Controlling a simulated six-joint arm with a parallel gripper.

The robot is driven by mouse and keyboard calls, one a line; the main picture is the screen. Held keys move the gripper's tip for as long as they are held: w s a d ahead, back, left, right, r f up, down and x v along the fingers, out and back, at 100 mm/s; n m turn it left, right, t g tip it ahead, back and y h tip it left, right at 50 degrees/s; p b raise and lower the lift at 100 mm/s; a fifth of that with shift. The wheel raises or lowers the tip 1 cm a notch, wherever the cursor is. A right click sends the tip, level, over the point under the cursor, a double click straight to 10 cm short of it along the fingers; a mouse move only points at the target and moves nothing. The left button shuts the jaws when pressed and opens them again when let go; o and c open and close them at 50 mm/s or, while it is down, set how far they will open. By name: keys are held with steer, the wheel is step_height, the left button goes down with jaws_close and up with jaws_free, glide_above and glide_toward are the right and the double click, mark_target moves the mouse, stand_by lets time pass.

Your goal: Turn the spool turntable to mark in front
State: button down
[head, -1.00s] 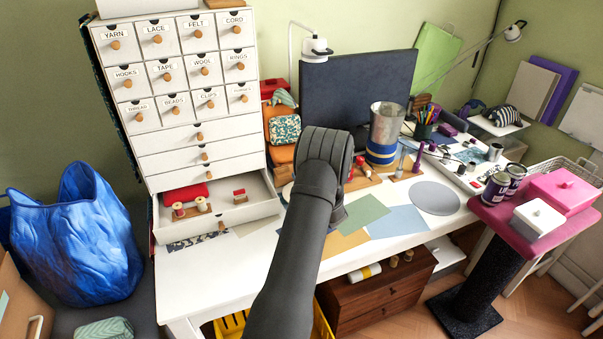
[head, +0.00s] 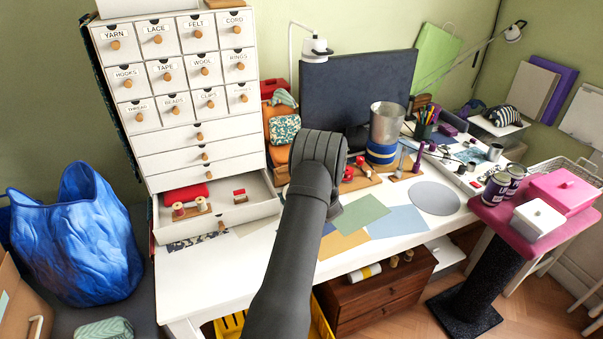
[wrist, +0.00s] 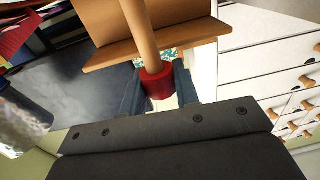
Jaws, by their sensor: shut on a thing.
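In the wrist view, my gripper (wrist: 158,88) has its two dark fingers on either side of a red spool (wrist: 157,80) and is shut on it. A pale wooden rod (wrist: 140,30) runs from the red spool past a wooden board (wrist: 110,55). In the head view, my arm hides my fingers and the held spool. Other red pieces (head: 347,173) stand on a wooden base (head: 368,181) just right of my arm. I cannot make out a front mark on the turntable.
The open drawer (head: 240,212) of the white cabinet, with spools inside, is left of my arm. A metal cylinder (head: 385,122) with a blue band, a monitor (head: 350,85) and a grey round mat (head: 434,198) are to the right. The front-left desk top (head: 205,285) is clear.

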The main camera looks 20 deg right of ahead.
steer(key=shift+h, duration=0.3)
steer(key=m+h, duration=0.4)
steer(key=h, duration=0.2)
steer(key=shift+a+g, duration=0.1)
steer(key=shift+g, duration=0.3)
steer(key=shift+m+g+h, duration=1.1)
steer(key=shift+m+h, duration=0.5)
steer(key=shift+h, duration=0.5)
steer(key=shift+m+h, duration=0.3)
steer(key=shift+h, duration=0.1)
steer(key=c, duration=1.1)
jaws_free()
steer(key=v, duration=1.7)
steer(key=shift+s+a+r, duration=0.1)
steer(key=shift+r, duration=0.15)
